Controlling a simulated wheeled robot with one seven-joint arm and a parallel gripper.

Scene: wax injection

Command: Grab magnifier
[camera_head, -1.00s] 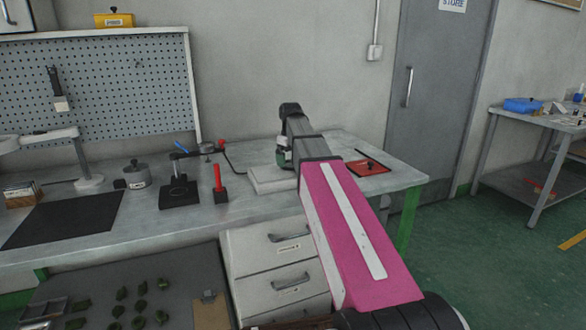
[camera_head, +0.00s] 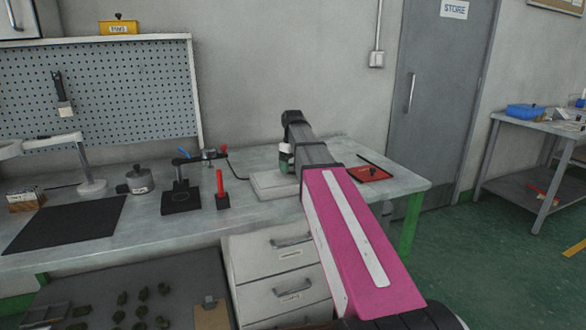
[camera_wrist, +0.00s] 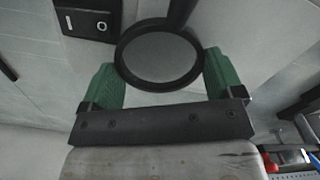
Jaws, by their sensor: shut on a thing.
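The magnifier (camera_wrist: 158,84), a round lens in a black rim with a black handle, shows in the wrist view between the two green fingers of my gripper (camera_wrist: 162,74). My gripper is shut on its rim, with a finger at each side. The handle runs up out of the picture. I cannot make out the magnifier there.
The bench (camera_head: 140,218) holds a black mat (camera_head: 65,222), a lidded pot (camera_head: 139,180), a black stand (camera_head: 181,197), a red-handled tool (camera_head: 220,190) and a red tray (camera_head: 369,172). A pegboard (camera_head: 120,90) stands behind. Drawers (camera_head: 285,270) are below.

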